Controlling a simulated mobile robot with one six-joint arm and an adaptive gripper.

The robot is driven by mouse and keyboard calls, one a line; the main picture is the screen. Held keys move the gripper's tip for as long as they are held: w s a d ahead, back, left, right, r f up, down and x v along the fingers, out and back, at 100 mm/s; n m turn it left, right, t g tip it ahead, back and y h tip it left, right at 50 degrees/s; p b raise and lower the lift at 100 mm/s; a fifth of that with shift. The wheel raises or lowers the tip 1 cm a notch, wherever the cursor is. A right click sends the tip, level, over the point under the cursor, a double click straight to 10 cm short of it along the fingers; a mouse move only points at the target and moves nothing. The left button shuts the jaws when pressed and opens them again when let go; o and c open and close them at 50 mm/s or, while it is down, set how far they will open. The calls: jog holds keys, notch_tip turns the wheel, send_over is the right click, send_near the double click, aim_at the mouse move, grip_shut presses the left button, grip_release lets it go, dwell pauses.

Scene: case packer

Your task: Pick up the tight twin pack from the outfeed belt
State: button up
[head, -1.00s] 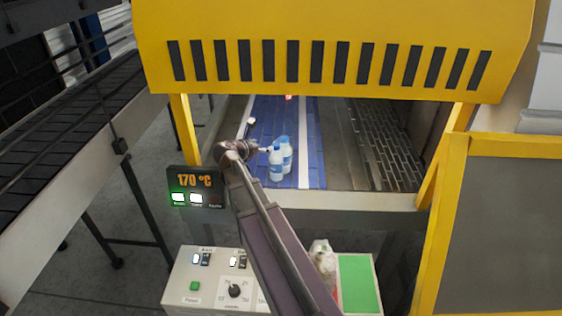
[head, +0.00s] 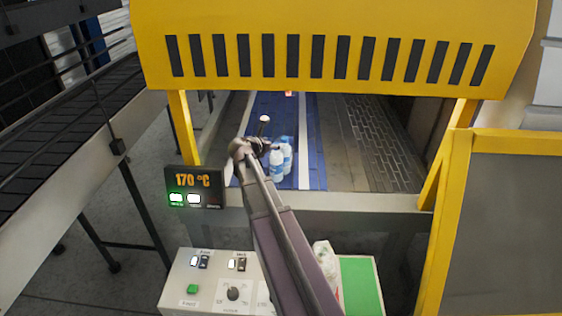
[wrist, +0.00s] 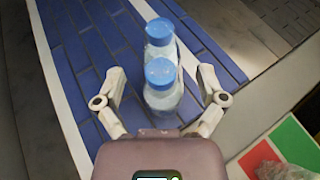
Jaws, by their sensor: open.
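The twin pack (head: 282,160) is two clear bottles with blue caps and blue-white labels, standing close together on the blue outfeed belt (head: 308,125). In the wrist view the twin pack (wrist: 161,72) stands upright, one bottle behind the other. My gripper (wrist: 162,85) is open, with one finger on each side of the nearer bottle. I cannot tell whether either finger touches it. In the head view my gripper (head: 262,150) is beside the pack and partly covers it. Any wrap around the bottles is too small to make out.
A yellow hood (head: 330,50) with dark slats hangs over the belt. A display (head: 195,187) reads 170 °C. A control panel (head: 215,280) stands in front, beside a green pad (head: 358,284) and a crumpled clear bag (head: 326,262). A guard (head: 505,225) stands at the right.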

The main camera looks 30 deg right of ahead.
aim_at(279, 141)
jog(key=shift+b+x, duration=0.9)
jog(key=shift+x, duration=1.7)
grip_shut()
